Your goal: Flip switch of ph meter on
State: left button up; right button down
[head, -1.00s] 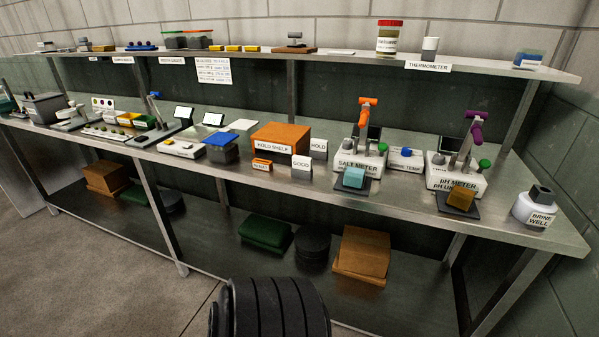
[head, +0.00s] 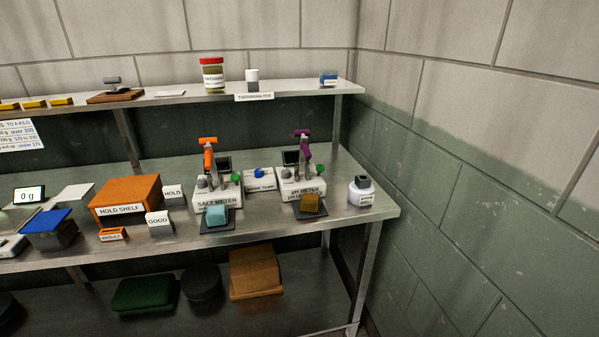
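The pH meter (head: 301,190) is a white box labelled "PH METER" near the right end of the steel bench. A purple-handled probe (head: 303,145) stands upright on it, with a dark screen (head: 290,157) behind and a green knob (head: 321,169) at its right. A brown block (head: 310,204) sits on a dark pad in front. The switch and its position are too small to make out. Neither of my grippers shows in the head view.
The brine well bottle (head: 361,192) stands right of the pH meter, close to the bench end. A small white unit with a blue knob (head: 259,181) sits between the meters. The orange hold shelf (head: 124,197) is further left. A shelf (head: 180,102) runs above, and a wall closes the right side.

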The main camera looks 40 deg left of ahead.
aim_at(319, 167)
jog(key=u, duration=1.05)
